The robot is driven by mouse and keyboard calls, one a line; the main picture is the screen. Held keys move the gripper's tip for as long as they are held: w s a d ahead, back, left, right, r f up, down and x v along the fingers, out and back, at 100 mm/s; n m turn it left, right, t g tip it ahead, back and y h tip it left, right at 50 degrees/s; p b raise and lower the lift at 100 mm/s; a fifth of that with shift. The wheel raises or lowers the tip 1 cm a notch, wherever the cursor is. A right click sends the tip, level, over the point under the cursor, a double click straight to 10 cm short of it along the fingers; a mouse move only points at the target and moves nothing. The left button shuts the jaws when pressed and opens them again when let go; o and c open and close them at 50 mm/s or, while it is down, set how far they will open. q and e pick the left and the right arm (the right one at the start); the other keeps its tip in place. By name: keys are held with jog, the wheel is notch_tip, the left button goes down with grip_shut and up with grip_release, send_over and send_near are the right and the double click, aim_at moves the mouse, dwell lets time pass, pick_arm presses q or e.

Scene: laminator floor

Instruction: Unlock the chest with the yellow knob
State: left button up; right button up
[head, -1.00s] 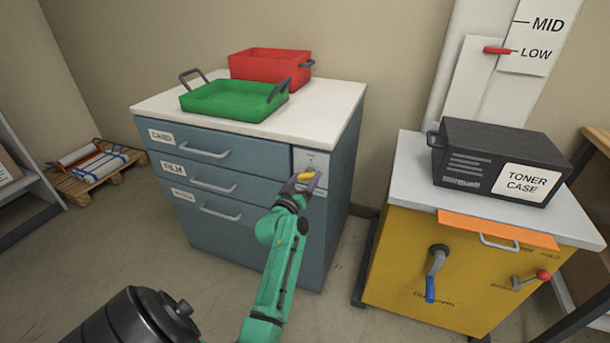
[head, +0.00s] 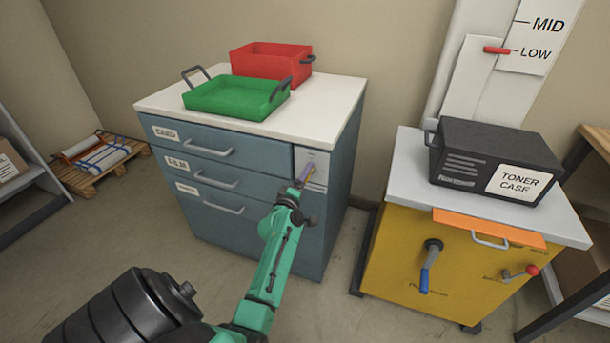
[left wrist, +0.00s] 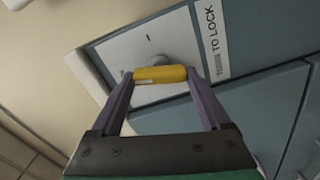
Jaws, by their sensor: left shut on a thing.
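The chest is a blue cabinet (head: 228,225) with a white top and drawers labelled CARD and FILM; a third label is too small to read. The yellow knob (left wrist: 160,75) shows in the left wrist view as a short bar in front of a round grey hub on a pale plate (left wrist: 130,45). My left gripper (head: 304,176) is at that plate, on the cabinet's upper right front. Its two purple fingers are shut on the knob, one at each end, in the left wrist view (left wrist: 160,78). In the head view the gripper mostly hides the knob. My right gripper is not in view.
A green tray (head: 228,104) and a red tray (head: 262,66) stand on the cabinet. To the right, a yellow cabinet (head: 390,268) carries a black toner case (head: 470,150); a blue-handled crank (head: 425,278) and red-knobbed lever (head: 531,271) project from its front. Floor shows between the cabinets.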

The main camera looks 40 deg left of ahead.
pick_arm(q)
jog(key=shift+n, duration=1.6)
jog(key=o, duration=1.2)
jog(key=shift+f, duration=0.1)
jog(key=shift+p, duration=0.3)
jog(key=v, duration=1.4)
jog(key=shift+s+d, duration=0.15)
jog(key=shift+s, duration=0.15)
